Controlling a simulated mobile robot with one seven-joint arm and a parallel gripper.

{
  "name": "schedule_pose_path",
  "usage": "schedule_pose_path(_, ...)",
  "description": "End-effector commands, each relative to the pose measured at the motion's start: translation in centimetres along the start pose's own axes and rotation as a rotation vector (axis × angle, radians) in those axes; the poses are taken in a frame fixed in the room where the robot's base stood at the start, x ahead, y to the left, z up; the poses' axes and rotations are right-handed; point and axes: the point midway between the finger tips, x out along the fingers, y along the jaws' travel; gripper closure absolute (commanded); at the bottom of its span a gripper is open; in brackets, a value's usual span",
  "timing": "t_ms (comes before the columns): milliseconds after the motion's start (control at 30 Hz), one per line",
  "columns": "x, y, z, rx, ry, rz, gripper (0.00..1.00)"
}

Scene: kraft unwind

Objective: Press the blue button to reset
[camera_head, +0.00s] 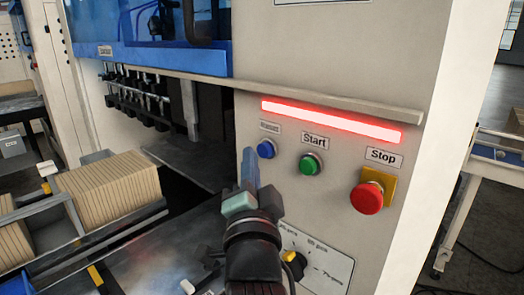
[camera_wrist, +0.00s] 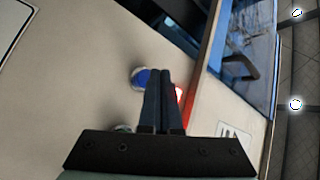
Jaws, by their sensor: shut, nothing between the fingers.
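The blue button (camera_head: 266,149) sits in a metal ring on the beige machine panel (camera_head: 330,235), under a small label that is too blurred to read. In the wrist view the blue button (camera_wrist: 141,78) shows just left of my fingertips, partly hidden behind them. My gripper (camera_head: 249,168) is in front of the panel, just below and left of the blue button. Its fingers are shut together and empty, also in the wrist view (camera_wrist: 161,74). I cannot tell whether the fingertips touch the panel.
A green Start button (camera_head: 311,164) is right of the blue one. A red Stop button (camera_head: 367,198) on a yellow plate is further right. A red light bar (camera_head: 330,120) glows above. A black knob (camera_head: 296,266) sits below. Stacked brown cardboard (camera_head: 108,190) is at the left.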

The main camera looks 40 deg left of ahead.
Motion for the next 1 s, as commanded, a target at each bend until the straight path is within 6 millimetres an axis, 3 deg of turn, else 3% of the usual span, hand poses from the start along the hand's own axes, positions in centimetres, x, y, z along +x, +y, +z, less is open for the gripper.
schedule_pose_path(1000,0.6,0.44,-0.44,0.0,0.0,0.0,1.0)
